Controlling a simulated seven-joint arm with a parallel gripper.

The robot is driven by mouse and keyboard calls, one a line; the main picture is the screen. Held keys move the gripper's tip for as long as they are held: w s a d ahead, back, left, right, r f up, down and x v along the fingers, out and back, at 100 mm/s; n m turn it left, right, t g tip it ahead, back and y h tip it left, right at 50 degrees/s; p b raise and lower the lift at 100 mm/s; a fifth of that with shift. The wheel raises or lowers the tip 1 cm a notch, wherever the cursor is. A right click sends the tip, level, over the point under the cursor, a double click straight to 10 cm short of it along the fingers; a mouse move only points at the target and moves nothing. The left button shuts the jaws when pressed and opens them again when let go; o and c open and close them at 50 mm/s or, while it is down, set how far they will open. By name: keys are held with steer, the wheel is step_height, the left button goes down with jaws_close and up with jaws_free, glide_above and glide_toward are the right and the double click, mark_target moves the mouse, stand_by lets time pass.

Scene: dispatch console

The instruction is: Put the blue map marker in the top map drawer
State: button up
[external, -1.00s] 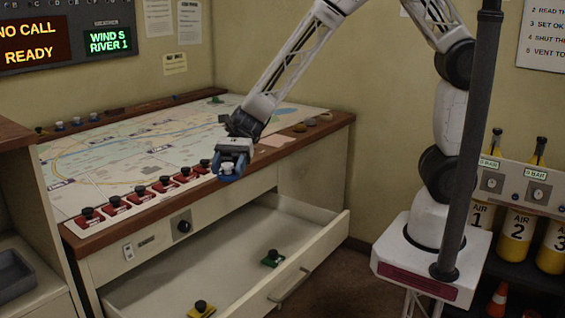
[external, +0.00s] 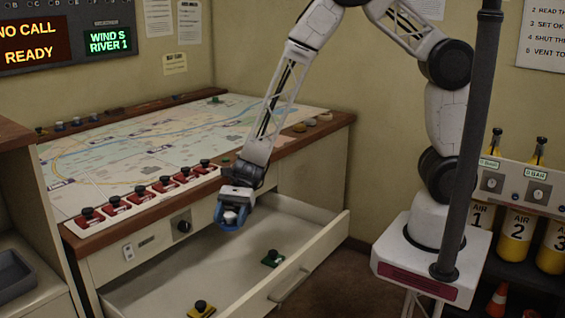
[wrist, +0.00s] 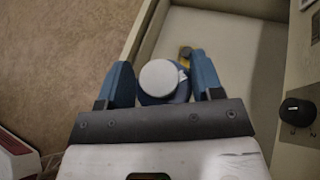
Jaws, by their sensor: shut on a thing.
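My gripper (external: 232,218) is shut on the blue map marker, its blue fingers on either side of it. In the wrist view, the marker (wrist: 160,80) shows a pale round knob over a blue base between the fingers. The top map drawer (external: 318,247) is pulled open below the map table. In the external view my gripper hangs over the back part of the drawer, above its floor. A green marker (external: 272,259) and a yellow marker (external: 200,310) are in the drawer. In the wrist view the yellow marker (wrist: 186,52) is partly hidden behind the held one.
The map table (external: 150,140) has a row of red-based markers (external: 162,185) along its front edge. A black knob (external: 182,226) is on the cabinet front. A dark pole (external: 465,150) stands at the right. The drawer's middle floor is clear.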

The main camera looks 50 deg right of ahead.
glide_above(235, 285)
step_height(235, 285, down, 12)
steer(key=shift+r, duration=0.25)
steer(key=shift+f, duration=2.95)
steer(key=shift+f, duration=2.1)
steer(key=o, duration=0.9)
steer(key=shift+o, duration=0.2)
